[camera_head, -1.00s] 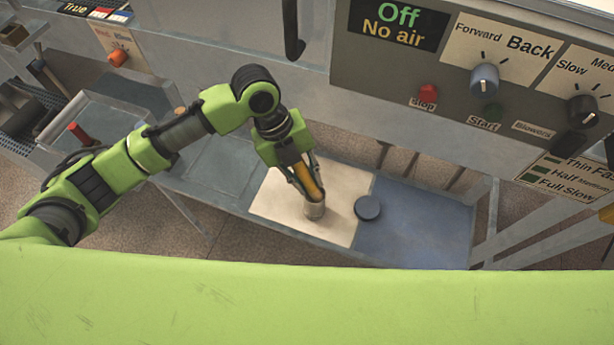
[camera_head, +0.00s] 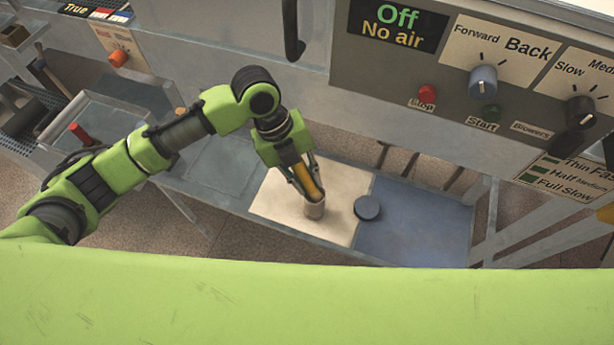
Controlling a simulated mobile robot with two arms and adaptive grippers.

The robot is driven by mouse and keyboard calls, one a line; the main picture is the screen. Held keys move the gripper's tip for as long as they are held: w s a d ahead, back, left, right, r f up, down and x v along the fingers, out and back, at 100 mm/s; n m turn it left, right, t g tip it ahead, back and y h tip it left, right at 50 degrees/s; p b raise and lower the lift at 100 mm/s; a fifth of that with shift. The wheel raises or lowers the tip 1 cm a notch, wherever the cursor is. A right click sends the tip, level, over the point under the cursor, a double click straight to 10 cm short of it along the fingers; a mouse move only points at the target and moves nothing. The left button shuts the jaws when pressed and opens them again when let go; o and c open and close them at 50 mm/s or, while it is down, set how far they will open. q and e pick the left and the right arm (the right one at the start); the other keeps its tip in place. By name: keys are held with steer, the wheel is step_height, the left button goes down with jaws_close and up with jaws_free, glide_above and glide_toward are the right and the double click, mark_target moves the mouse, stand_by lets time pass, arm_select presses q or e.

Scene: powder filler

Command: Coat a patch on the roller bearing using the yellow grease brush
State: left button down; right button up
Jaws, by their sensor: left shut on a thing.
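My left gripper (camera_head: 306,180) is shut on the yellow grease brush (camera_head: 305,174). The brush points down, tilted, with its lower end at a small metallic cylinder (camera_head: 314,209) on the cream part of the shelf. The cylinder may be the roller bearing or a cup; I cannot tell which. Whether the brush end is inside it or touching it is not clear. A dark round disc (camera_head: 367,208) lies just to its right, at the border of the cream and blue areas. My right gripper is not in view.
The cream mat (camera_head: 283,203) and blue mat (camera_head: 420,232) lie on a narrow metal shelf. A control panel (camera_head: 455,70) with knobs and buttons stands behind, reading "Off, No air". A tray with a red-handled tool (camera_head: 80,133) is at the left. The blue mat is mostly clear.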

mark_target(307, 170)
arm_select(q)
steer(key=shift+r+p, duration=3)
steer(key=shift+r, duration=0.5)
steer(key=shift+f, duration=0.1)
